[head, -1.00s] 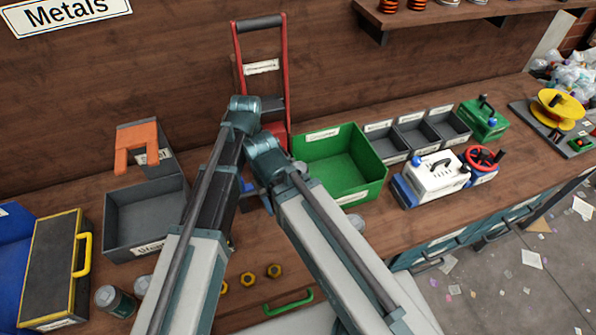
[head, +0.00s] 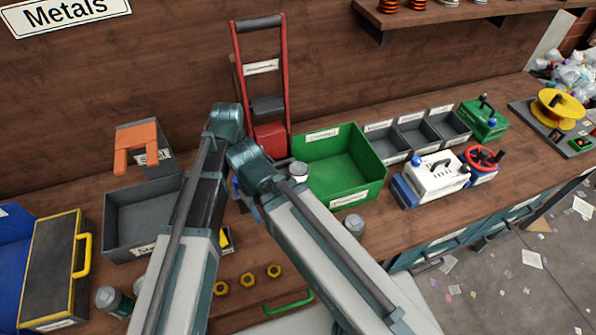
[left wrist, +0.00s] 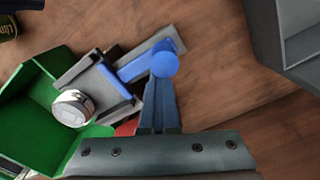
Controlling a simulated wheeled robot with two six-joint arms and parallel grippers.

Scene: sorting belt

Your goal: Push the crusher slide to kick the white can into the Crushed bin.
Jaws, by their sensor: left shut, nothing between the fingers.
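The white can (head: 298,172) is at the left wall of the green bin (head: 372,183). In the left wrist view the can (left wrist: 73,107) overlaps the edge of the green bin (left wrist: 28,112), beside the crusher's grey block; I cannot tell whether it touches the wall. The crusher (head: 284,75) has a red upright frame. Its slide has a blue knob (left wrist: 165,64). My left gripper (left wrist: 158,84) is shut and empty, its tips at the knob; contact is unclear. In the head view my arm links hide the gripper and most of the slide. My right gripper is not in view.
A grey bin (head: 125,207) and a black-and-yellow case (head: 55,265) stand at left. Cans stand near the front, one (head: 354,226) before the green bin and another (head: 108,298) at lower left. Small grey bins (head: 385,137) and a white machine (head: 432,177) stand at right.

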